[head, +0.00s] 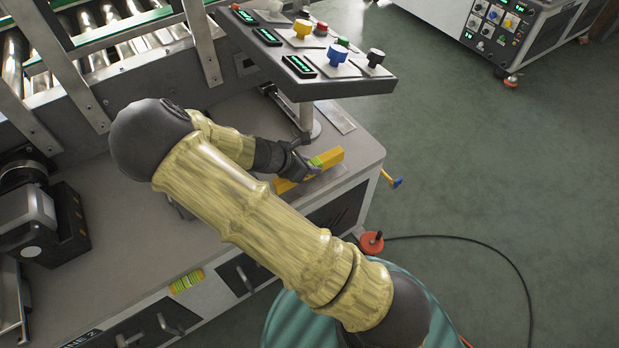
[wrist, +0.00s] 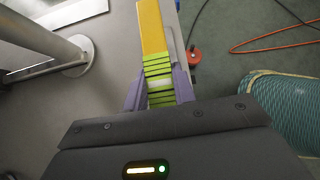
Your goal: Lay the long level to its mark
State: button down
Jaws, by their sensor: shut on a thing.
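The long level is a yellow bar (head: 330,157) with a green-and-black striped middle. It lies across the right end of the grey bench top (head: 235,118), close to the front edge. My gripper (head: 309,166) is shut on its striped part. In the wrist view the bar (wrist: 152,28) runs up and away from between the purple fingers of my gripper (wrist: 159,80). I cannot tell whether the bar touches the bench. No mark for it is clear; a paler patch shows beside the bar, partly hidden.
A control panel (head: 320,68) on a post (head: 306,118) overhangs the bench behind the bar. A small yellow-green striped piece (head: 187,281) is on the bench front. A dark machine (head: 40,215) stands left.

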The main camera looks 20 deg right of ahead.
jog(key=shift+f, duration=0.5)
notch_tip(320, 180, down, 4)
jog(key=shift+w+r+b, duration=0.1)
jog(key=shift+r+b, duration=0.1)
jog(key=shift+b, duration=0.25)
jog(key=shift+a+f, duration=0.1)
jog(key=shift+f, duration=0.05)
jog(key=c, duration=1.1)
grip_release()
jog(key=shift+c, duration=0.2)
jog(key=shift+d, duration=0.2)
jog(key=shift+a, duration=0.1)
